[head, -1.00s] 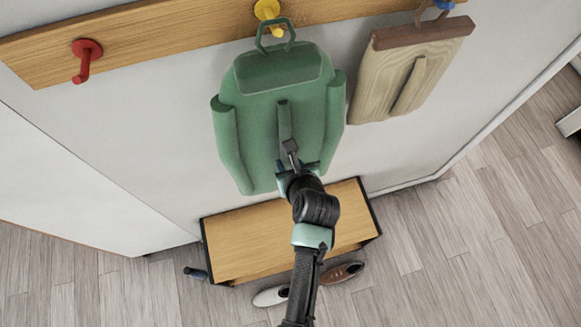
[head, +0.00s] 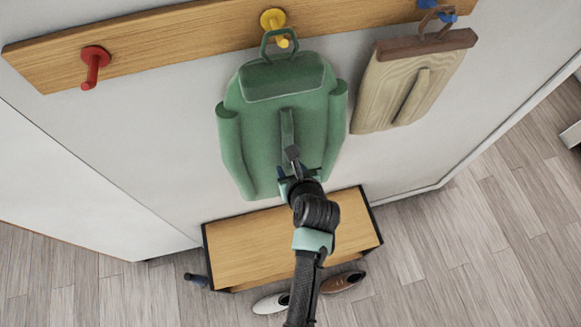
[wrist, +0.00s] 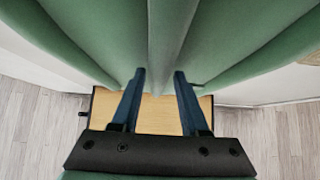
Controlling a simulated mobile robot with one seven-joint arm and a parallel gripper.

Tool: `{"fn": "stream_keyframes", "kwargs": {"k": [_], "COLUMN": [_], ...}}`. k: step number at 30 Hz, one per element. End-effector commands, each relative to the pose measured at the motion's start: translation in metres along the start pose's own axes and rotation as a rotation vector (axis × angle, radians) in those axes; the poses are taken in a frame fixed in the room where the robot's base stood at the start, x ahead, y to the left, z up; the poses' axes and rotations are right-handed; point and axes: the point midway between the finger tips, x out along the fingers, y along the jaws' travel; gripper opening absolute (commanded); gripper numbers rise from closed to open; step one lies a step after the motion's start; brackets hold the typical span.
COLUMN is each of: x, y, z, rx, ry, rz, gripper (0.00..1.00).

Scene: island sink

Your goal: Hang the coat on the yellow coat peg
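The green coat (head: 255,125) hangs upright against the wall. Its green hook loop (head: 264,45) is at the yellow peg (head: 272,20), and the peg's tip shows inside the loop; contact between them is too small to tell. My gripper (head: 296,172) is in front of the coat's lower middle, below its raised centre ridge. In the wrist view, my two blue fingers (wrist: 160,75) stand apart, with the coat's ridge (wrist: 172,45) ahead and roughly between them. Neither finger is clearly pressed on the ridge.
A beige coat (head: 405,90) hangs at the blue peg (head: 445,14) on the right. A red peg (head: 94,65) on the wooden rail (head: 180,42) is empty. A low wooden bench (head: 250,250) stands below, with shoes (head: 342,281) on the floor.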

Motion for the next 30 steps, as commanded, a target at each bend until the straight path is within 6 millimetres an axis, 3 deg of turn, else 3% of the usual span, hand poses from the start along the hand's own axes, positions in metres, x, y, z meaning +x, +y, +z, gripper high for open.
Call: {"fn": "stream_keyframes", "kwargs": {"k": [1, 3, 16, 20, 30], "x": [0.0, 0.0, -0.005, -0.02, -0.08], "y": [0.0, 0.0, 0.001, 0.001, 0.0], "z": [0.0, 0.0, -0.003, -0.002, -0.003], "rx": [0.0, 0.0, 0.002, 0.001, 0.002], "ry": [0.0, 0.001, 0.005, 0.003, 0.002], "rz": [0.0, 0.0, 0.002, 0.001, -0.001], "gripper": [0.56, 0.68, 0.69, 0.69, 0.69]}}
